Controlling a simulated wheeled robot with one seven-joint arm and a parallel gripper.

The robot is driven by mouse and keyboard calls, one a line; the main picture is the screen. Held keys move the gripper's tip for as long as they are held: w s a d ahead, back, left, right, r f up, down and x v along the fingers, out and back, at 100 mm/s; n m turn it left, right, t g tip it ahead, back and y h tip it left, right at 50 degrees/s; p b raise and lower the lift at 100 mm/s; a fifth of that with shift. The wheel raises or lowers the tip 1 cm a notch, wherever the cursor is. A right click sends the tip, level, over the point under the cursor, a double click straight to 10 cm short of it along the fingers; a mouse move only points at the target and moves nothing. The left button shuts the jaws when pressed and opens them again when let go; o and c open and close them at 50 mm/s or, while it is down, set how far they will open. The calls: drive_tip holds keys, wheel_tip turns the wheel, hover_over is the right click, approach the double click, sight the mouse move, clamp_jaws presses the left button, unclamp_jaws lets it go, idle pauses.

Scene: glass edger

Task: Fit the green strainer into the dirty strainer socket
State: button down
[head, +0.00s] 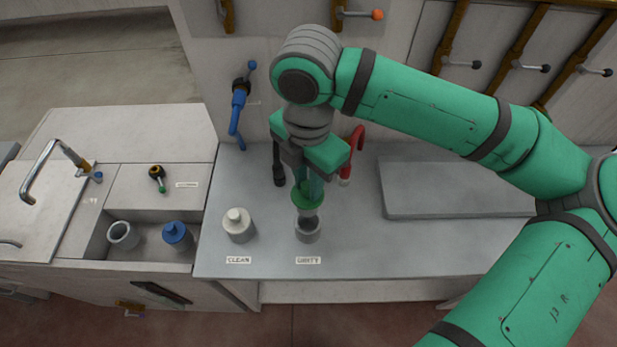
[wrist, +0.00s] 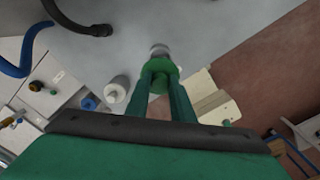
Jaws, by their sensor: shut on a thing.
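The green strainer (head: 307,196) is held in my gripper (head: 308,180), whose fingers are shut on it. It hangs just above the dirty strainer socket (head: 308,232), a grey cup behind the label reading DIRTY. From the head view its lower rim overlaps the socket's opening; I cannot tell whether they touch. In the wrist view the green strainer (wrist: 160,72) sits between the fingertips of my gripper (wrist: 161,84), with part of the grey socket (wrist: 159,50) showing just beyond it.
A white strainer (head: 238,224) stands left, behind the CLEAN label. A blue strainer (head: 176,235) and an empty grey cup (head: 123,235) are in the left basin. Blue (head: 236,120) and red (head: 352,150) hoses hang behind. A raised slab (head: 455,190) lies right.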

drive_tip(key=shift+f, duration=2.95)
wheel_tip(320, 180, down, 6)
drive_tip(key=shift+f, duration=0.25)
idle(2.4)
drive_tip(key=c, duration=1.5)
unclamp_jaws()
drive_tip(key=shift+o, duration=0.2)
drive_tip(key=shift+r, duration=0.1)
wheel_tip(320, 180, up, 10)
drive_tip(key=shift+r, duration=0.25)
